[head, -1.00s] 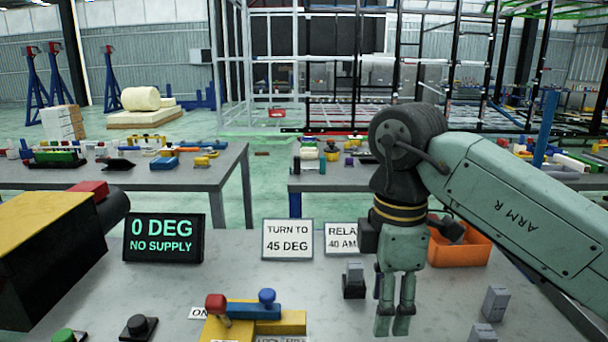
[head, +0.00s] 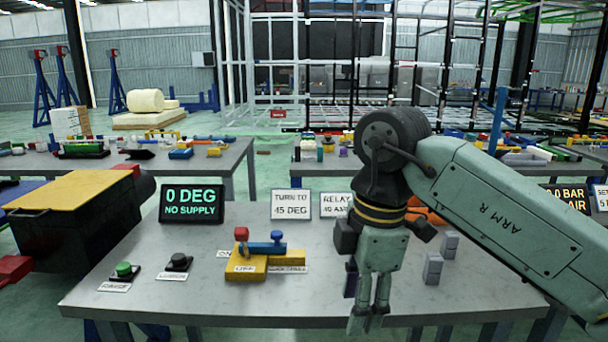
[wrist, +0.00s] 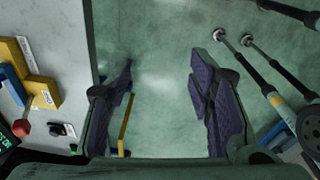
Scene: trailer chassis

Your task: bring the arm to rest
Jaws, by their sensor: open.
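My gripper (head: 368,322) hangs downward at the front edge of the grey table (head: 330,260) in the head view, at the end of my green arm. In the wrist view its two dark finger pads (wrist: 165,95) stand wide apart with only the green floor (wrist: 160,65) between them. It is open and empty. Nothing touches the fingers. The arm reaches in from the right side of the head view.
On the table are a yellow block with red and blue handles (head: 248,266), a display reading 0 DEG NO SUPPLY (head: 191,203), small signs, a green button (head: 124,269) and grey relay blocks (head: 433,268). An orange bin (head: 424,216) is partly hidden behind my arm. More tables stand behind.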

